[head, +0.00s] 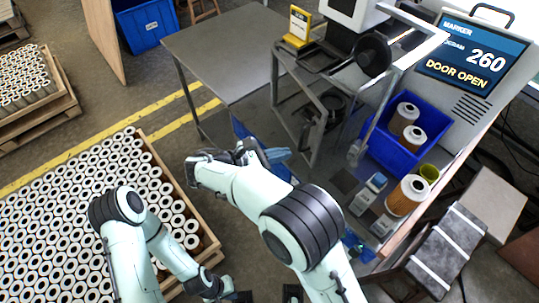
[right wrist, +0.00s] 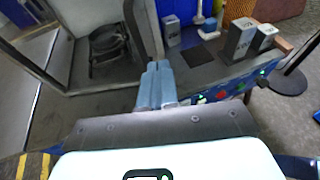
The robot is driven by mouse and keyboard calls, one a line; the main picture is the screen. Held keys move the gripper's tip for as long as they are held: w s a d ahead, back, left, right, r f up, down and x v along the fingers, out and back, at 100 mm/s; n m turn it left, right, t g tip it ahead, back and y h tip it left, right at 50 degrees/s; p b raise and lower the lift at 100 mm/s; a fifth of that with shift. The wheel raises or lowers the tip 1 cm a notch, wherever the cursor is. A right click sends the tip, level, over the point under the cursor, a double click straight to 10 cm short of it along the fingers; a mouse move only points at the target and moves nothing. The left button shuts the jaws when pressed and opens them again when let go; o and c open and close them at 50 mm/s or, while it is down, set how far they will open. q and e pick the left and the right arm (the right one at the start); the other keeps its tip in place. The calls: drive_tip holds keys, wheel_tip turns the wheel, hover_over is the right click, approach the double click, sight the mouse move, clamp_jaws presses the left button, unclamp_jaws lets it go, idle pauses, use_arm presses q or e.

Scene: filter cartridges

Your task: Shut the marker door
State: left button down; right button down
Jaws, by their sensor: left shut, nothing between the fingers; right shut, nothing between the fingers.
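The marker (head: 470,62) stands at the upper right in the head view, and its screen reads DOOR OPEN. A grey framed panel, which looks like the marker door (head: 320,130), stands swung out at the left of the machine's bay. My right gripper (head: 284,156) is low in front of this frame, partly hidden by my own arm. In the right wrist view its pale blue fingers (right wrist: 157,84) are together and empty. I cannot tell whether they touch the frame. My left gripper (head: 240,296) is shut at the bottom edge, mostly cut off.
A grey table (head: 225,50) stands left of the marker. A blue bin (head: 385,145) with cartridges sits on the right-hand worktop, with small boxes in front. A crate (head: 205,247) full of white cartridges lies at the lower left. Open floor shows between crate and table.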

sight(317, 145)
drive_tip(key=x, duration=0.5)
drive_tip(key=r+x, duration=0.1)
drive_tip(key=x, duration=0.2)
drive_tip(key=shift+d, duration=0.15)
